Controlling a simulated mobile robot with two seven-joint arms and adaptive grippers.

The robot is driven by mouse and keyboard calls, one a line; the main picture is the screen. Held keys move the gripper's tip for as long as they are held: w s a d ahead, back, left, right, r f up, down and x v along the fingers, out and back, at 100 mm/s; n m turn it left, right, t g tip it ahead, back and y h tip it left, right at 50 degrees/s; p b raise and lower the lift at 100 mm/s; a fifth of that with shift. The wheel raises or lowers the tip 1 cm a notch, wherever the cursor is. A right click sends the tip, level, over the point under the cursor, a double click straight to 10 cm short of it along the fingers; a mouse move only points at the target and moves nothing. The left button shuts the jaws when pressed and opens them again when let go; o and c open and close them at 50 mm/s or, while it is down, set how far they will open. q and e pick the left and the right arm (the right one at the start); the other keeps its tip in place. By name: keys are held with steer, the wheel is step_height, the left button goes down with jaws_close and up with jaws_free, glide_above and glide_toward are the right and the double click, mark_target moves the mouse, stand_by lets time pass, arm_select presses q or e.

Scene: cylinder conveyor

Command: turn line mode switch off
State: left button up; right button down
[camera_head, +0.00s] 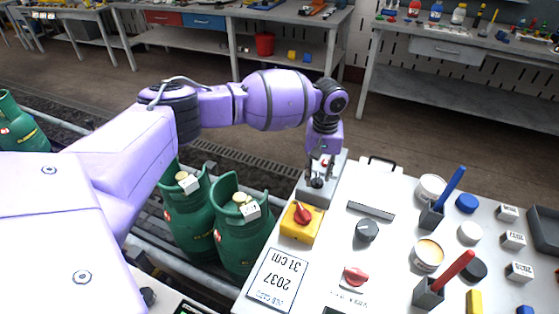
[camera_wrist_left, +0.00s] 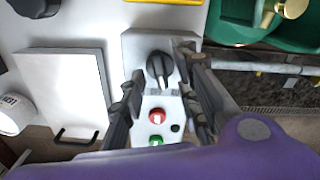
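A grey control box (camera_head: 309,194) stands at the far left corner of the white table. In the left wrist view the box (camera_wrist_left: 134,50) carries a black rotary switch (camera_wrist_left: 159,68), a red button (camera_wrist_left: 157,116) and a green button (camera_wrist_left: 155,141). The switch's grip lies roughly along the box's length, slightly tilted. My left gripper (camera_head: 320,178) is over the box, pointing down. In the wrist view its open fingers (camera_wrist_left: 161,62) lie on either side of the switch, with gaps visible. I cannot read any label on the switch. My right gripper is not visible.
A yellow box with a red knob (camera_head: 302,214), a black knob (camera_head: 367,230) and a red switch (camera_head: 355,277) sit nearby on the white table (camera_head: 400,211). Green gas cylinders (camera_head: 190,219) stand on the conveyor at left. A black handle (camera_head: 382,162) is behind.

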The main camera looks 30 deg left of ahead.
mark_target(318, 178)
arm_select(q)
steer(key=shift+f, duration=0.65)
jaws_close()
steer(key=shift+r+m, duration=0.2)
steer(key=shift+m, duration=0.4)
steer(key=shift+f+m+p, duration=0.15)
steer(key=shift+m+p, duration=0.35)
steer(key=shift+m, duration=0.5)
jaws_free()
step_height(318, 178, up, 12)
